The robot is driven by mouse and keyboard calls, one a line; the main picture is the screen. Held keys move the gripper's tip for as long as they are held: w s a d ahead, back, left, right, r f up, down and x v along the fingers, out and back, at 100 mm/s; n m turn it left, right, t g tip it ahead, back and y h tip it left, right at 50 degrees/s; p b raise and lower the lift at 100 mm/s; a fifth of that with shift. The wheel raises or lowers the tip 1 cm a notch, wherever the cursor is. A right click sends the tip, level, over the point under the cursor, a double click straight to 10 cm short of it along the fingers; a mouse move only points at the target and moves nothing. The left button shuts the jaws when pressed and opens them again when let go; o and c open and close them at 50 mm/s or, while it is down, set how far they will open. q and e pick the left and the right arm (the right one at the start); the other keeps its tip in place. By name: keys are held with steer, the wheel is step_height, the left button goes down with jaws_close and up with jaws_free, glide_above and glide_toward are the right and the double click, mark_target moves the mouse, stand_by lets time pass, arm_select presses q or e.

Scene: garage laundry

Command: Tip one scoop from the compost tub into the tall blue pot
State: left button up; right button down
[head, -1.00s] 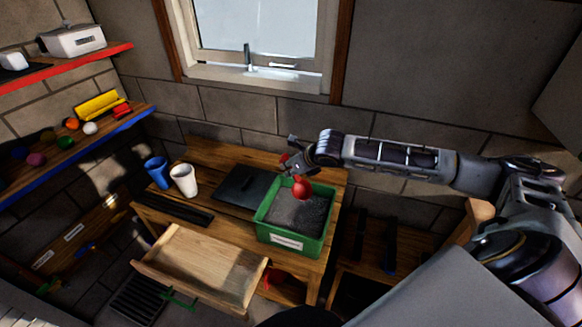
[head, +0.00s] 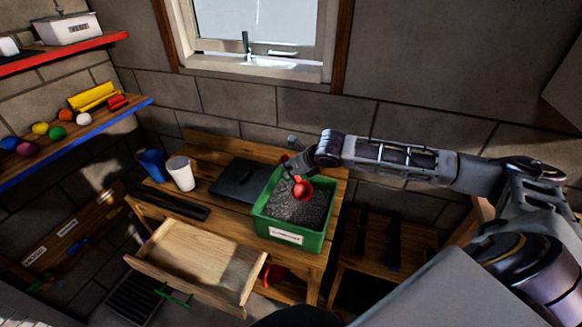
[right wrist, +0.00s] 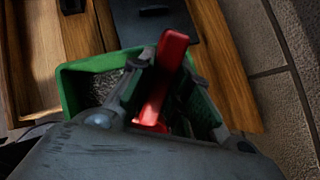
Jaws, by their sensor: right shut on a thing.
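The green compost tub (head: 291,238) stands on the wooden bench, filled with dark grey grainy compost (head: 300,208). My right gripper (head: 296,168) is over the tub's back part, shut on the handle of a red scoop (head: 302,189). The scoop's round bowl hangs over the compost; I cannot tell whether it touches it or holds any. In the right wrist view the red handle (right wrist: 170,60) stands between the fingers, with the tub's green rim (right wrist: 72,90) behind. The tall blue pot (head: 152,165) stands at the bench's left, beside a white pot (head: 180,173). My left gripper is not in view.
A dark flat board (head: 240,180) lies between the white pot and the tub. A wooden drawer (head: 205,262) is open at the bench's front. A shelf with coloured balls (head: 60,132) is at the left. A window (head: 262,30) is above the bench.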

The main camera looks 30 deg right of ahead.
mark_target(286, 157)
steer(key=shift+f+b, duration=0.65)
steer(key=shift+f, duration=3.6)
steer(key=shift+s+f, duration=0.1)
steer(key=shift+f, duration=0.05)
steer(key=shift+r+p, duration=4.15)
steer(key=shift+r, duration=3.05)
